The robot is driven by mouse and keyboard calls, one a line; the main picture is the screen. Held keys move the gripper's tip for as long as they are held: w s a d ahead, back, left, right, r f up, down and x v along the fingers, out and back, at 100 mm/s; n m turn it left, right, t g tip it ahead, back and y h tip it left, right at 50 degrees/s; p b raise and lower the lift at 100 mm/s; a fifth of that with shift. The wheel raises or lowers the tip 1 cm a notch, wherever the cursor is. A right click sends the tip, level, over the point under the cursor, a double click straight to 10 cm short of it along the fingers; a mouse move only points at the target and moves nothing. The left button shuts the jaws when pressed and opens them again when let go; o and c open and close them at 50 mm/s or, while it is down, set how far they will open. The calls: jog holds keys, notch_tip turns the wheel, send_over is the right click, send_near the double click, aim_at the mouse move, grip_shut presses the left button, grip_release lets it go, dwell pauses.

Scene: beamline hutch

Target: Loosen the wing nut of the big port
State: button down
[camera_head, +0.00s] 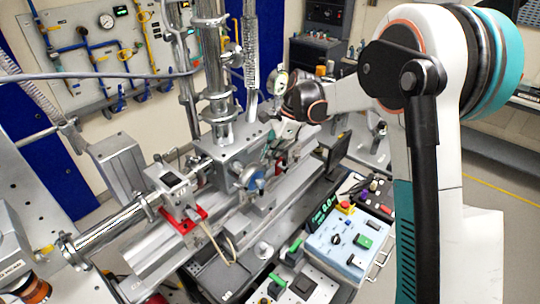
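A grey metal chamber block (240,148) stands mid-picture with a vertical pipe column on top. A round port with a blue part (250,179) is on its near side; I cannot tell whether this is the big port. No wing nut can be made out at this size. My white arm comes in from the right, and its dark wrist ends just right of the chamber. My gripper (278,146) is small and partly hidden there, close to the chamber's right side. I cannot see whether it touches anything or whether its fingers are open.
A control box (343,240) with a red-topped yellow button stands at the lower right. A horizontal steel pipe (110,228) runs to the left, near a red bracket (184,219). A gauge panel (100,45) hangs on the back wall. Open floor (510,220) shows at the far right.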

jog(key=n, duration=0.2)
jog(key=n+g+b, duration=0.1)
jog(key=n+g+h+b, duration=0.1)
jog(key=n, duration=0.1)
jog(key=shift+w+a+f+n, duration=0.1)
jog(key=shift+w+a+n, duration=0.05)
jog(key=shift+w+n, duration=0.15)
jog(key=n+b, duration=0.1)
jog(key=n, duration=0.1)
jog(key=n+g+h, duration=0.1)
jog(key=n, duration=0.2)
jog(key=shift+w+a+h+b, duration=0.15)
jog(key=shift+a+h+b, duration=0.05)
jog(key=shift+h+b, duration=0.15)
jog(key=n+h, duration=0.1)
jog(key=n, duration=0.3)
jog(key=n+h+b, duration=0.1)
jog(key=n, duration=0.2)
jog(key=a+n+h, duration=0.1)
jog(key=n+h, duration=0.1)
jog(key=n, duration=0.2)
jog(key=shift+n+b, duration=0.3)
jog(key=shift+n, duration=0.3)
jog(key=c, duration=2.1)
grip_release()
jog(key=shift+a+h, duration=0.1)
jog(key=shift+h, duration=0.15)
jog(key=v, duration=1.2)
